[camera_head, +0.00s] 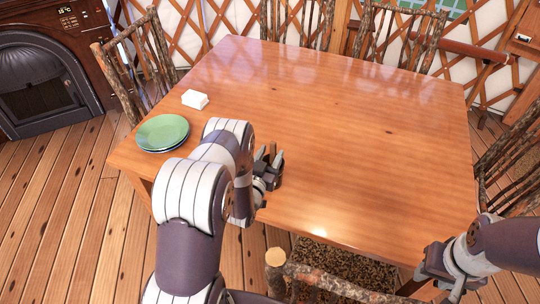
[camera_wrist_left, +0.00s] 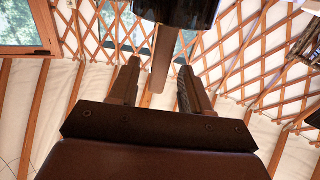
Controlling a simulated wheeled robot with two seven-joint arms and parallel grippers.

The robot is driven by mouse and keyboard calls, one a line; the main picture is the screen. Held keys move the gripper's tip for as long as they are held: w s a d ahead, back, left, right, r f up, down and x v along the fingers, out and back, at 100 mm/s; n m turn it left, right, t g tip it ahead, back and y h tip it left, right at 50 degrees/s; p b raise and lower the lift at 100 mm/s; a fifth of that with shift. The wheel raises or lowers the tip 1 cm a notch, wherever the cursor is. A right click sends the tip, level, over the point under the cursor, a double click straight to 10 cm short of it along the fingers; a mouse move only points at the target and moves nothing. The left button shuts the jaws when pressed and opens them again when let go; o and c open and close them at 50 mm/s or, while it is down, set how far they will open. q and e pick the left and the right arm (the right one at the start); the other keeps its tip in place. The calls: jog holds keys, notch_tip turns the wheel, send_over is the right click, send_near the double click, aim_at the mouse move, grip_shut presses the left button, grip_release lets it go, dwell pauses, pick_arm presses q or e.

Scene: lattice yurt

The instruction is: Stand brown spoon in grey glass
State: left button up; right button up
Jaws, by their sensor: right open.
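I see no brown spoon and no grey glass on the table (camera_head: 345,130) in the head view. My left gripper (camera_head: 269,157) is over the table's near left part, with its fingers apart and nothing visible in it. In the left wrist view its two fingers (camera_wrist_left: 160,88) also stand apart. A brown upright bar (camera_wrist_left: 163,60) shows between them below a dark shiny shape (camera_wrist_left: 177,10); I cannot tell what these are. My right gripper (camera_head: 432,262) is open at the table's near right corner. Anything behind my left arm is hidden.
Green plates (camera_head: 162,131) lie stacked at the table's left edge, beside a small white block (camera_head: 194,99). Rustic chairs (camera_head: 146,65) stand around the table, one (camera_head: 345,275) at its near side. A dark stove (camera_head: 45,85) is at the far left. The table's middle and right are clear.

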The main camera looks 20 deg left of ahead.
pick_arm(q)
jog(key=s+b, duration=0.2)
jog(key=s, duration=1)
jog(key=shift+s+d, duration=0.35)
dwell(0.4)
